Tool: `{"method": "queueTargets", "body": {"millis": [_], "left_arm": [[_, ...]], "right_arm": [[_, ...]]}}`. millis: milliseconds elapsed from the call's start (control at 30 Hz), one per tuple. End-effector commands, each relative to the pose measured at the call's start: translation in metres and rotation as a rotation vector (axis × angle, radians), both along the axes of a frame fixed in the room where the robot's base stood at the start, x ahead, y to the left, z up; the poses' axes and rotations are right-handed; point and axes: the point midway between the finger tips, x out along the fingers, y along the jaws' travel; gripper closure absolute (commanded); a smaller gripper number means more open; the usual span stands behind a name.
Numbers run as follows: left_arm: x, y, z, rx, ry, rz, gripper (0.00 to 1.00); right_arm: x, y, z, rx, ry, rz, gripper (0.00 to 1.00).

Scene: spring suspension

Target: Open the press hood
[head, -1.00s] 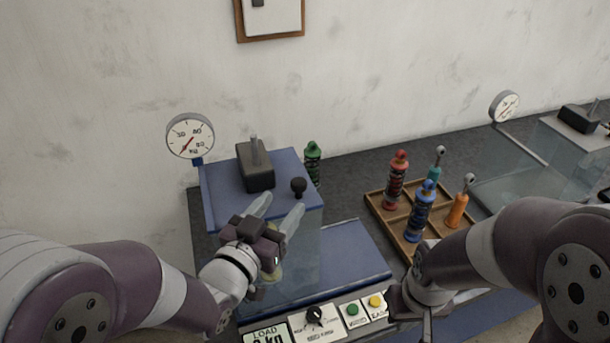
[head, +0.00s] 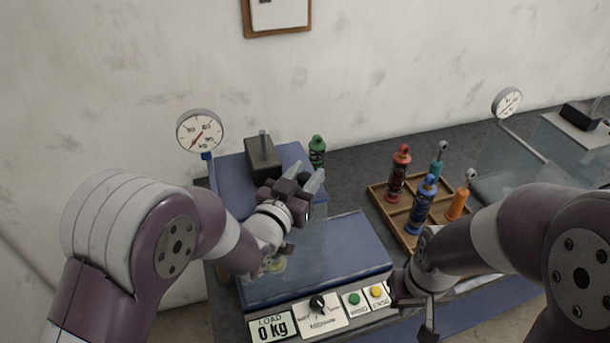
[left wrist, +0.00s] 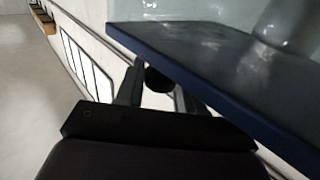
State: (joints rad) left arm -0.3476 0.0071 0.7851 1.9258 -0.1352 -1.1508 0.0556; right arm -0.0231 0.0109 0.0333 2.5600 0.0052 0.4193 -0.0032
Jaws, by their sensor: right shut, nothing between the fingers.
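The press at the front has a blue top (head: 232,182) and a clear hood (head: 312,238) above a blue bed (head: 350,247). My left gripper (head: 308,177) is at the right part of the blue top, its two fingers apart. In the left wrist view, a dark round knob (left wrist: 158,79) shows between the left fingers, beside a blue-edged panel (left wrist: 215,95); whether the fingers touch it is unclear. In the head view the knob is hidden behind the gripper. My right gripper (head: 428,325) is shut and empty, low at the right of the control panel.
A dark block with a rod (head: 263,155) and a dial gauge (head: 200,132) stand at the press. A green shock absorber (head: 317,150) is behind it. A wooden tray (head: 378,200) with several coloured shock absorbers is to the right. The load display (head: 272,328) reads 0 kg.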

Motion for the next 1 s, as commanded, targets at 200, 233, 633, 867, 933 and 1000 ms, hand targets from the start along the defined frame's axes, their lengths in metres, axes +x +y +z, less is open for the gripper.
{"method": "queueTargets", "body": {"millis": [200,233,633,867,933,1000], "left_arm": [[0.002,-0.008,-0.002,0.000,-0.001,-0.002,1.00],[0.003,-0.011,-0.002,-0.002,-0.001,-0.002,1.00],[0.033,-0.105,-0.005,-0.003,-0.002,-0.005,1.00],[0.049,-0.154,-0.002,-0.001,0.000,-0.003,1.00],[0.053,-0.164,-0.002,-0.001,0.000,-0.002,1.00],[0.055,-0.173,-0.001,-0.001,0.000,-0.002,1.00]], "right_arm": [[0.000,0.000,-0.005,0.000,0.000,0.000,1.00],[0.000,0.000,-0.008,0.000,0.000,0.000,1.00],[0.000,0.000,-0.049,0.000,0.000,0.000,1.00],[0.000,0.000,-0.057,0.000,0.000,0.000,1.00],[0.000,0.000,-0.058,0.000,0.000,0.000,1.00],[0.000,0.000,-0.059,0.000,0.000,0.000,1.00]]}}
